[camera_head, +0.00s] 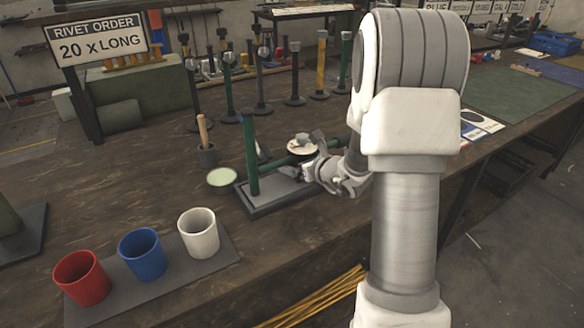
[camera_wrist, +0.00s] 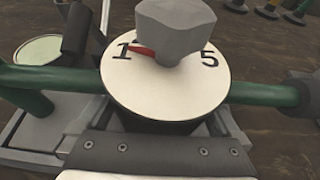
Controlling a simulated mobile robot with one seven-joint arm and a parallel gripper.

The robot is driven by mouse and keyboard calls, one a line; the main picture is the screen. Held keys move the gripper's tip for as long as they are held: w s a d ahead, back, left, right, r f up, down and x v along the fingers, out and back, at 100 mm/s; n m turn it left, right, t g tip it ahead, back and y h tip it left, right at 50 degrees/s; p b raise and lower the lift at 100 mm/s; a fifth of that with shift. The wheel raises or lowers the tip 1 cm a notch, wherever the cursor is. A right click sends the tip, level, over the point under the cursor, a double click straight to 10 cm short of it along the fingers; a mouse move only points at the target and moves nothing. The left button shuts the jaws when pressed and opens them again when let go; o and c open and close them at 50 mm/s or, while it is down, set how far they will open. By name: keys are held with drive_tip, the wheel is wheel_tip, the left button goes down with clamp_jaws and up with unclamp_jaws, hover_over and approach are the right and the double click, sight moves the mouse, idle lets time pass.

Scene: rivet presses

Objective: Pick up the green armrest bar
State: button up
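The green armrest bar (camera_head: 276,163) runs level from a green upright post (camera_head: 250,155) on a grey base plate (camera_head: 268,203). In the wrist view the bar (camera_wrist: 55,78) crosses the picture and passes behind or under a white dial (camera_wrist: 165,82). The dial carries a grey knob (camera_wrist: 176,28), with a red pointer near the 1. My gripper (camera_head: 318,168) is low over the right end of the base plate, close to the bar and dial. Its fingertips are not clear in either view, so I cannot tell whether they touch the bar.
A red cup (camera_head: 82,278), a blue cup (camera_head: 142,254) and a white cup (camera_head: 198,233) stand on a mat at the front left. A pale green disc (camera_head: 222,177) and a dark pot (camera_head: 206,155) are left of the post. Several upright tools stand behind.

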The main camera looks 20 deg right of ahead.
clamp_jaws()
idle(0.3)
drive_tip(key=shift+r, duration=0.15)
